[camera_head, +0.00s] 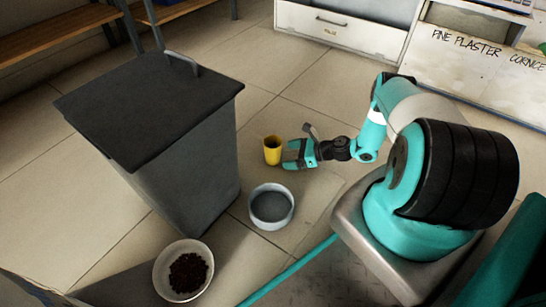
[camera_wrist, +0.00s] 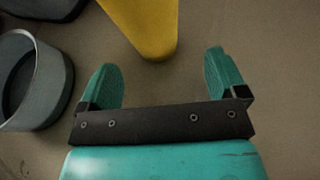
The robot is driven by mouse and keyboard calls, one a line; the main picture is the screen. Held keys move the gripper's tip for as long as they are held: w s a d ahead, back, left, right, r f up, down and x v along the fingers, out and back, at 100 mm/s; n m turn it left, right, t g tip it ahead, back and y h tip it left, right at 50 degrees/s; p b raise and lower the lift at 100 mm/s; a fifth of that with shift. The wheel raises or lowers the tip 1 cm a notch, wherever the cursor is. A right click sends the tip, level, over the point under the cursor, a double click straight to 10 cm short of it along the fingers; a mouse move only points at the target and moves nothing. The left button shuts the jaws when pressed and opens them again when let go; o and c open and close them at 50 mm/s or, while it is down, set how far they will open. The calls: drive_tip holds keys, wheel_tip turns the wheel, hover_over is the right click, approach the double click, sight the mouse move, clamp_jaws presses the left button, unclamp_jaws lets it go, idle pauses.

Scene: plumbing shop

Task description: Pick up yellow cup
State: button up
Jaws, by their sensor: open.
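The yellow cup (camera_head: 272,152) stands upright on the tiled floor in the head view, just right of the grey bin. In the wrist view the yellow cup (camera_wrist: 146,25) shows at the top, partly cut off by the frame edge. My gripper (camera_head: 289,156) is low near the floor, just right of the cup. In the wrist view my gripper (camera_wrist: 163,75) is open, with its two teal fingers apart. The cup lies ahead of the gap between the fingertips, and nothing is held.
A grey lidded bin (camera_head: 185,140) stands close left of the cup. A grey bowl (camera_head: 271,206) sits below the cup and also shows in the wrist view (camera_wrist: 50,85). A bowl of brown pellets (camera_head: 183,271) is nearer. A white drawer unit (camera_head: 340,32) stands behind.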

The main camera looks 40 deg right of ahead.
sight(278, 157)
drive_tip(key=b+x, duration=0.1)
drive_tip(key=x, duration=0.1)
drive_tip(key=b+x, duration=0.2)
drive_tip(key=x, duration=0.1)
drive_tip(key=shift+s+a, duration=0.25)
drive_tip(key=shift+a, duration=0.05)
drive_tip(key=shift+w+a+b, duration=0.3)
drive_tip(key=shift+w+a, duration=0.05)
drive_tip(key=shift+w, duration=0.05)
drive_tip(key=c, duration=1)
drive_tip(key=shift+r, duration=0.15)
drive_tip(key=shift+c, duration=0.2)
